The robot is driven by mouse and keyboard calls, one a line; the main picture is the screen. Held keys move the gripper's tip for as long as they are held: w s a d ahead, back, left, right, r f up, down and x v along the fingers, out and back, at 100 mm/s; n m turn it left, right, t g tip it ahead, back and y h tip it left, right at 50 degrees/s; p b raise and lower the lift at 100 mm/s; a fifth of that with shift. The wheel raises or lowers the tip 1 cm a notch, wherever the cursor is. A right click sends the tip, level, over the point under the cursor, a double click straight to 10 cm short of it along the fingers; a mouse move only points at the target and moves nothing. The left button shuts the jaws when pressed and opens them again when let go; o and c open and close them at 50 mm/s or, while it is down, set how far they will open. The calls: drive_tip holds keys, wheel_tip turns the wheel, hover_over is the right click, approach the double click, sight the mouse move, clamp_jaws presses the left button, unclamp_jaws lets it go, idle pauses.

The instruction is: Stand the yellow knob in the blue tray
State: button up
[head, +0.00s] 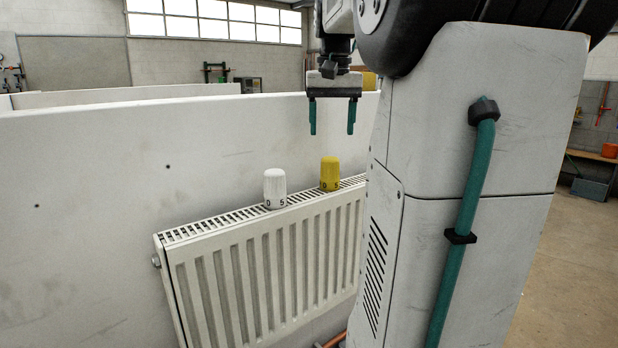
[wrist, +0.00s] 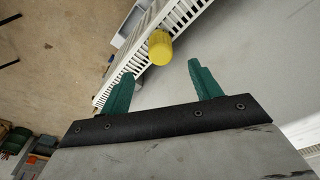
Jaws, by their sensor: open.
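The yellow knob (head: 330,174) stands upright on the slatted top of the white radiator (head: 270,255). It also shows in the wrist view (wrist: 160,48), beyond and roughly between my fingertips. My gripper (head: 332,132) is open and empty, its teal fingers pointing down above the yellow knob with a clear gap. In the wrist view the open fingers (wrist: 167,63) show apart with nothing between them. I cannot make out the blue tray in either view.
A white knob (head: 274,188) stands on the radiator left of the yellow one. A pale partition wall (head: 100,190) rises behind the radiator. At the far right is a workbench (head: 597,160) with an orange item. Open floor (head: 575,260) lies at right.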

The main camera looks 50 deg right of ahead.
drive_tip(key=a+f+n, duration=0.1)
drive_tip(key=a+f, duration=0.1)
drive_tip(key=a, duration=0.4)
drive_tip(key=a+f+n, duration=0.2)
drive_tip(key=a, duration=0.4)
drive_tip(key=s+a+f+n, duration=0.1)
drive_tip(key=a+f, duration=0.2)
drive_tip(key=a, duration=0.3)
drive_tip(key=shift+f, duration=0.1)
drive_tip(key=s+a+f+n, duration=0.5)
drive_tip(key=s+a+f, duration=0.5)
drive_tip(key=a+f, duration=0.3)
drive_tip(key=shift+a+f+n+t+y, duration=0.25)
drive_tip(key=shift+a+n+t+y, duration=0.05)
drive_tip(key=shift+a+n+y, duration=0.1)
